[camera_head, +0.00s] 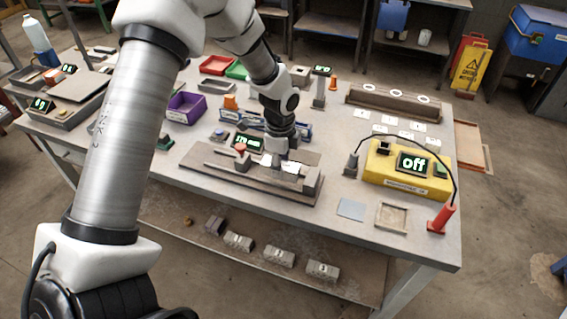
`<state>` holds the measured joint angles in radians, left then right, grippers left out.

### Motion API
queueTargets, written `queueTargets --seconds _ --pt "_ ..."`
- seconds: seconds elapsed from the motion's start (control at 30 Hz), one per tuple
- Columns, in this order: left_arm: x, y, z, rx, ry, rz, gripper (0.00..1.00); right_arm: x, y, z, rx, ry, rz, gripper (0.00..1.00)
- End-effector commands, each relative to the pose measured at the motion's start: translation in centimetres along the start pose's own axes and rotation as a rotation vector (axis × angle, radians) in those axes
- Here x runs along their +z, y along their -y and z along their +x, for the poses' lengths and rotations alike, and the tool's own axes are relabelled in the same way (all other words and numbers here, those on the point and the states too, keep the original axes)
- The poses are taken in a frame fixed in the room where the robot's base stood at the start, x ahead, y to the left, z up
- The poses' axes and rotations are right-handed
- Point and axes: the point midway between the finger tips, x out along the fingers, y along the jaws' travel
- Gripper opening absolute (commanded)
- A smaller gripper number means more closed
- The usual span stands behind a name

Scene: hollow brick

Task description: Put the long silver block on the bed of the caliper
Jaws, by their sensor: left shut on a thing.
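The caliper (225,173) is a long grey-brown device lying along the front of the table, with a raised bed, an orange-red knob (240,148) and a small lit display (247,142) behind it. My left gripper (288,155) points down over the right part of the caliper bed and is shut on a pale silver block (291,167). The block sits low, at the bed between the caliper's upright parts. The gripper's fingers hide part of it, and I cannot tell whether it touches the bed. My right gripper is not in view.
A yellow meter (385,178) reading "off", with a cable and a red probe (441,217), stands to the right. A purple bin (186,108) is behind the caliper. Several numbered grey blocks (279,256) lie on the lower shelf. A blue-grey plate (350,209) lies at the front.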

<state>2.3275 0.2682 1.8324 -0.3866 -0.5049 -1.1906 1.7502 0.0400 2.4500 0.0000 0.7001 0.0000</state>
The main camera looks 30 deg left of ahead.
Motion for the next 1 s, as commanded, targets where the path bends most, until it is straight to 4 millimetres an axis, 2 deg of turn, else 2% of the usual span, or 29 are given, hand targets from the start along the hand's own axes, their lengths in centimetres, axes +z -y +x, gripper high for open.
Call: queueTargets --seconds 0.03,0.13,0.4,0.73,0.77,0.8,0.83,1.0 --pt "0.0 0.9 -0.1 -0.001 0.002 0.0 0.0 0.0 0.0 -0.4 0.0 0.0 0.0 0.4" --pt "-0.1 1.9 0.2 0.001 0.001 0.0 0.0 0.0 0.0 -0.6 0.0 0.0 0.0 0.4" --pt "-0.1 2.0 3.5 0.001 0.0 0.0 0.0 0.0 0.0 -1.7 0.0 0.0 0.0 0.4" --pt "-0.1 1.9 4.1 0.0 0.0 0.0 0.0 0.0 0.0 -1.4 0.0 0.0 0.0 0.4" --pt "-0.1 1.9 4.1 0.001 0.0 0.0 0.44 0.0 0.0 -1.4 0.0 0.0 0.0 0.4" --pt "-0.1 1.9 4.1 0.001 0.0 0.0 0.58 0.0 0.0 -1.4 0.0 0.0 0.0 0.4" --pt "-0.1 1.9 4.0 0.001 0.0 0.0 0.62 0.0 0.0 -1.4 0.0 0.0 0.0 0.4" --pt "-0.1 1.9 4.0 0.001 0.0 0.0 0.62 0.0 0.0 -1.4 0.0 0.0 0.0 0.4"
